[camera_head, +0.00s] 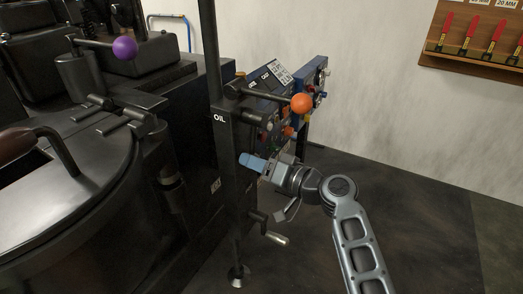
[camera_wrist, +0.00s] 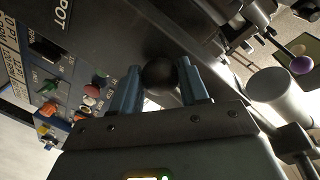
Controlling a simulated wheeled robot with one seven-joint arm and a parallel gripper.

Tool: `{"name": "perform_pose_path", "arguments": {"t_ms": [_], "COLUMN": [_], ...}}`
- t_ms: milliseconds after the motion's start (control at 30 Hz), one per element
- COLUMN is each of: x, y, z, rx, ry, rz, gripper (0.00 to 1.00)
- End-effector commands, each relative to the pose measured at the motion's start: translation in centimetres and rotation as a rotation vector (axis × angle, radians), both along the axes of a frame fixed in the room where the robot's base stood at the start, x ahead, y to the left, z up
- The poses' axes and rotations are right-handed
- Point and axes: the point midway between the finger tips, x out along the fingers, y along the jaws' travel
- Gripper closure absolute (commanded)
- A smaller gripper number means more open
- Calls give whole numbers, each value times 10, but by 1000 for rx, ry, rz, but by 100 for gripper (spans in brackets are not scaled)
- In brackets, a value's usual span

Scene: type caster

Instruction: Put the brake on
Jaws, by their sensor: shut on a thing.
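A dark type-casting machine (camera_head: 182,140) fills the left of the head view. The knob is hidden behind the fingers in the head view. I see no label naming it as the brake, and its lever is mostly out of sight.
A lever with an orange ball (camera_head: 301,103) juts out just above my gripper. A crank handle (camera_head: 272,238) sits below it. A blue control panel (camera_head: 290,92) with coloured buttons stands behind. A purple-balled lever (camera_head: 124,48) is at upper left. The floor on the right is clear.

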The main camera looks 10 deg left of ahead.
Motion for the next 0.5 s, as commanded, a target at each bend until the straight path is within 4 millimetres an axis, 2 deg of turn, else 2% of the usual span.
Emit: {"name": "perform_pose_path", "arguments": {"t_ms": [200, 500], "x": [-15, -23], "y": [4, 7], "z": [6, 9], "rx": [46, 82], "ry": [133, 227], "rz": [-1, -1], "gripper": [100, 100]}}
